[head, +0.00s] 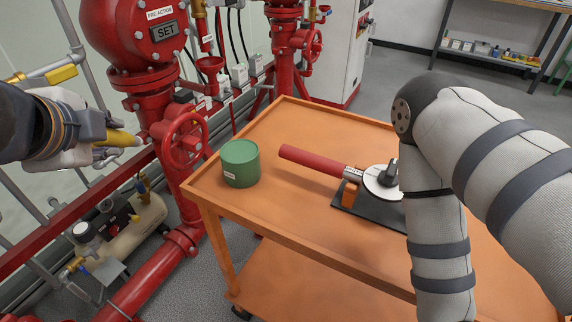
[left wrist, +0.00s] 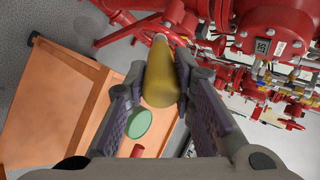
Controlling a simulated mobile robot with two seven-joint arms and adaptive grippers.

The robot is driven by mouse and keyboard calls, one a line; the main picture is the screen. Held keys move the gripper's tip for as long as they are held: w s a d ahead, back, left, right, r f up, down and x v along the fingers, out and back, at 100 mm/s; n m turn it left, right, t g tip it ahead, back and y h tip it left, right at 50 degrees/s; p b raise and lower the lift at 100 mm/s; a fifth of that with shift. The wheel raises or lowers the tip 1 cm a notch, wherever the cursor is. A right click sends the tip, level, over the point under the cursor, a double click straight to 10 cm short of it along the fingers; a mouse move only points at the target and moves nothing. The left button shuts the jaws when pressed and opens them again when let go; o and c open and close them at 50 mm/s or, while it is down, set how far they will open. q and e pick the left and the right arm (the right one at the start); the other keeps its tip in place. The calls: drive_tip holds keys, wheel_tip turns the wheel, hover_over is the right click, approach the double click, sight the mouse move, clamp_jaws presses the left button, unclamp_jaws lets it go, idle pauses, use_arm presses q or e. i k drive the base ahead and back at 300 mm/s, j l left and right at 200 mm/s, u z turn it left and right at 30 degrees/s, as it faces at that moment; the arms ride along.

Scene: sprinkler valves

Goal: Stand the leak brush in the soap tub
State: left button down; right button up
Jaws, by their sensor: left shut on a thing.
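My left gripper (head: 108,142) is shut on a yellow-handled thing, which I take to be the leak brush (head: 125,138). In the left wrist view the yellow handle (left wrist: 163,82) lies between the two fingers, with a pale narrow end pointing away. I cannot make out bristles. The soap tub (head: 240,164) is a green round tub with a small white label, upright on the cart's near left corner. It also shows in the left wrist view (left wrist: 140,123). The gripper and brush are to its left, apart from it and beyond the cart's edge. My right gripper is out of view.
The orange cart (head: 285,222) also bears a red-handled tool (head: 315,160) on a dark plate (head: 368,208), right of the tub. Red valve pipes with a handwheel (head: 185,143) stand close behind my left gripper. My right arm hangs over the cart's right side.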

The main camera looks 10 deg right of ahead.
sight(242, 170)
drive_tip(key=i+z, duration=0.1)
drive_tip(key=z, duration=1.7)
drive_tip(key=i+j+z, duration=0.1)
drive_tip(key=j+z, duration=0.3)
drive_tip(key=u, duration=0.35)
drive_tip(key=i+j+u, duration=0.1)
drive_tip(key=u, duration=0.2)
drive_tip(key=j+u, duration=0.1)
drive_tip(key=u, duration=0.25)
